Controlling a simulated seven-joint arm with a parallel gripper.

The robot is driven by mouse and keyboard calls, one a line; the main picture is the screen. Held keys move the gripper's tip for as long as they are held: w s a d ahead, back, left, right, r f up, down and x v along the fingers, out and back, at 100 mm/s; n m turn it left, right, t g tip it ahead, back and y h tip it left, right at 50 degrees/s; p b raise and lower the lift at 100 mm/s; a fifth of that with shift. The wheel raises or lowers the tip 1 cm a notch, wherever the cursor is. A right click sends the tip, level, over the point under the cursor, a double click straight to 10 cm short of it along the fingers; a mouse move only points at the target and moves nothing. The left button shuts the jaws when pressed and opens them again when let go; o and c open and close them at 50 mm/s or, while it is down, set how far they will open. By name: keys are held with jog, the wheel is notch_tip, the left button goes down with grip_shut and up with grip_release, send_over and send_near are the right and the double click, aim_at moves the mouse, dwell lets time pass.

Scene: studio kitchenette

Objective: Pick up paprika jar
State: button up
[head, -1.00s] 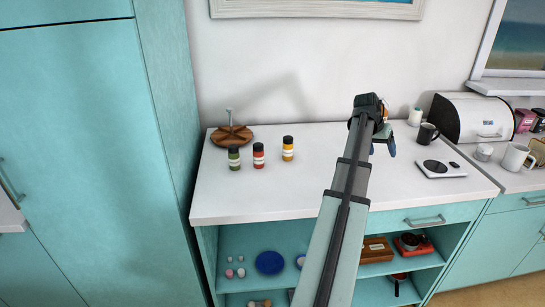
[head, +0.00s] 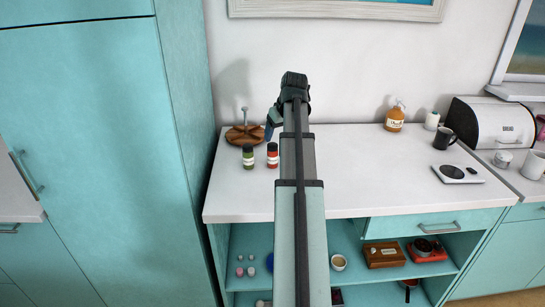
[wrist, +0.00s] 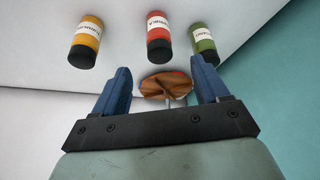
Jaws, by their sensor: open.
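The red jar (head: 272,155) with a black lid and white label stands on the white counter, right of a green jar (head: 248,156). In the wrist view the red jar (wrist: 159,40) is the middle one of three, and its label appears to read paprika. My gripper (wrist: 164,84) is open and empty, its blue fingers apart, with no jar between them. In the head view only part of a blue finger shows beside my arm, near the red jar. The yellow jar (wrist: 86,42) shows in the wrist view; my arm hides it in the head view.
A round wooden stand (head: 240,137) with a metal post is behind the jars, by the wall. The counter between my arm and the scale is clear.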

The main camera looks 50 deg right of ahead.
aim_at(274, 146)
jog(key=x, duration=0.7)
jog(key=shift+s, duration=0.1)
jog(key=shift+s+x, duration=0.15)
jog(key=shift+x, duration=1.2)
jog(key=shift+s+x, duration=0.1)
jog(key=shift+x, duration=1.25)
jog(key=shift+c, duration=0.4)
jog(key=c, duration=1.1)
